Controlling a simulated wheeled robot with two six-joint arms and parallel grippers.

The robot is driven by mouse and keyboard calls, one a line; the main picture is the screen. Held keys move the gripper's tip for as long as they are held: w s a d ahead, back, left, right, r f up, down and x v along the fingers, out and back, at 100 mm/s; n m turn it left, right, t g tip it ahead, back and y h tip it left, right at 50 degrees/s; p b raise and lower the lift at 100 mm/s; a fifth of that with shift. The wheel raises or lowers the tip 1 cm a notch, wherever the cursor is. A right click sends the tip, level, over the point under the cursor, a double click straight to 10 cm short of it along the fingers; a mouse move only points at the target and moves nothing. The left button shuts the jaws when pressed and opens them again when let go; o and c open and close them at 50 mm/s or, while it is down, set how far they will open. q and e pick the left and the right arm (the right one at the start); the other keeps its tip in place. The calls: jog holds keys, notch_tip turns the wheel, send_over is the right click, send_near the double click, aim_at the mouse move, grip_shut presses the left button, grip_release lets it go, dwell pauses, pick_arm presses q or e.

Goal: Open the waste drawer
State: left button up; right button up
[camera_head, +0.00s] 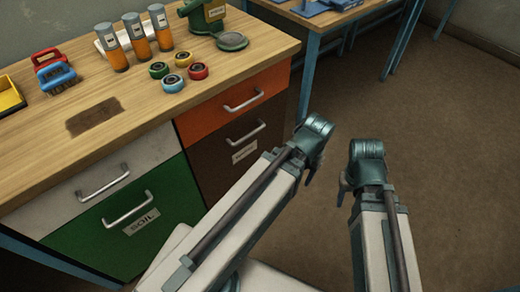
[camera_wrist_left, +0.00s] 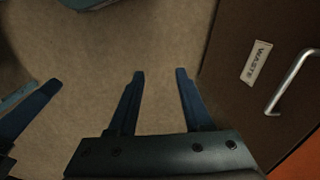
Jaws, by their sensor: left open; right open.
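The waste drawer (camera_head: 222,165) is the brown front at the lower right of the bench, below the orange drawer. It looks flush and shut. Its bar handle (camera_head: 246,133) and label (camera_head: 243,152) show above my left arm, which hides part of the front. In the left wrist view the WASTE label (camera_wrist_left: 256,63) and handle (camera_wrist_left: 291,82) are at the right. My left gripper (camera_wrist_left: 160,76) is open and empty, over the floor beside the drawer front, apart from the handle. My right gripper (camera_head: 343,189) is open and empty, farther right over the floor.
The orange drawer (camera_head: 235,103), grey drawer (camera_head: 105,172) and green drawer (camera_head: 125,218) look shut. A second table (camera_head: 340,18) stands behind. The floor (camera_head: 460,130) at right is clear.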

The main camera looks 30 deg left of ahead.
pick_arm(q)
notch_tip(320, 180, down, 14)
jog(key=w+a+r+b, duration=0.1)
jog(key=w+b, duration=0.1)
jog(key=b, duration=0.9)
jog(key=n+y+b, duration=0.3)
jog(key=y+b, duration=1.6)
jog(key=b, duration=0.5)
send_near(250, 135)
jog(key=a+p, duration=0.1)
jog(key=a, duration=0.6)
jog(key=a+r+p, duration=0.1)
jog(key=a, duration=0.2)
jog(key=shift+w+a+p, duration=0.15)
jog(key=shift+p, duration=0.15)
grip_shut()
